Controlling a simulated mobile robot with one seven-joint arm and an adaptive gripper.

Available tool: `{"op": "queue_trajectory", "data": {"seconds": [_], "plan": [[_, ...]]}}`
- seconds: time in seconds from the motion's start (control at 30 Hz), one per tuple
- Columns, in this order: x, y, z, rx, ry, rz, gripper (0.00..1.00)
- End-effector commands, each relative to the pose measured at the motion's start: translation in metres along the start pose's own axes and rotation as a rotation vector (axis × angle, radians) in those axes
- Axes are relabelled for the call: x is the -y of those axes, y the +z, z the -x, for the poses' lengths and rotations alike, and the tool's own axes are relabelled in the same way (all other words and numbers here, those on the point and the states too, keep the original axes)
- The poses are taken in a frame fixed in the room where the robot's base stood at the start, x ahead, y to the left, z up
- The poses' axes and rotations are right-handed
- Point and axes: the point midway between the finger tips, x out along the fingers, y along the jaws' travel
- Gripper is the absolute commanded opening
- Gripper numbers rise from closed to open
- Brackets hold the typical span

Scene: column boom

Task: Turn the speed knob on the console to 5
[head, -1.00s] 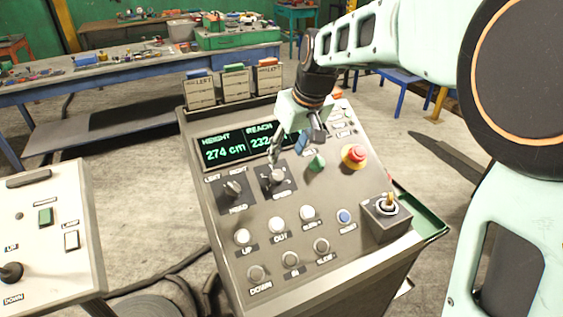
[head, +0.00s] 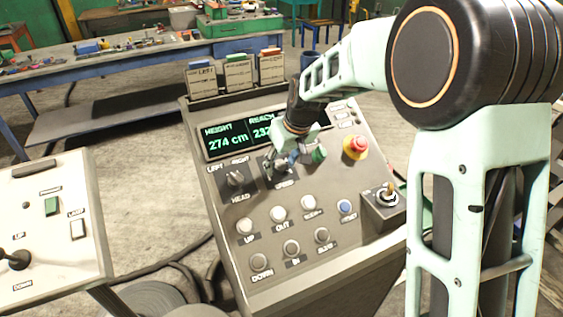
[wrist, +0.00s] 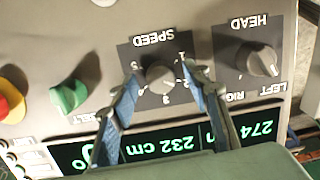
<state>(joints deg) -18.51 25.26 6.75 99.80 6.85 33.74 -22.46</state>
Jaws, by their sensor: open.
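The speed knob (wrist: 160,77) is a grey knob on a dark square plate on the console (head: 330,255). In the wrist view, which is upside down to the lettering, its dial has numbers 1 to 5 around it. Which number the knob points at is not clear. My gripper (wrist: 163,80) is open, with one blue-grey finger on each side of the knob. Whether the fingers touch it I cannot tell. In the head view my gripper (head: 281,163) covers most of the knob, above the SPEED label.
The HEAD knob (wrist: 262,62) sits beside the speed plate. A green knob (wrist: 70,95) is on the other side, with a red stop button (head: 355,147) beyond. A display (head: 227,141) lies above, several round buttons (head: 280,214) below. A joystick (head: 388,195) stands at the right.

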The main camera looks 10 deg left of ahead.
Motion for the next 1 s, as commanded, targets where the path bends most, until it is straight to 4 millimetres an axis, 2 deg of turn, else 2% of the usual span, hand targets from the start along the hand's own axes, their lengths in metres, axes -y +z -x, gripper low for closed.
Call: {"op": "queue_trajectory", "data": {"seconds": [0.07,0.43,0.77,1.0], "plan": [[-0.0001,-0.0001,0.0002,0.000,0.000,0.000,0.41],[-0.0003,0.0000,0.0005,0.000,0.000,-0.001,0.02],[-0.0009,0.0005,-0.0002,-0.002,-0.007,-0.051,0.01],[-0.0010,0.0010,-0.0010,-0.009,-0.031,-0.200,0.01]]}}
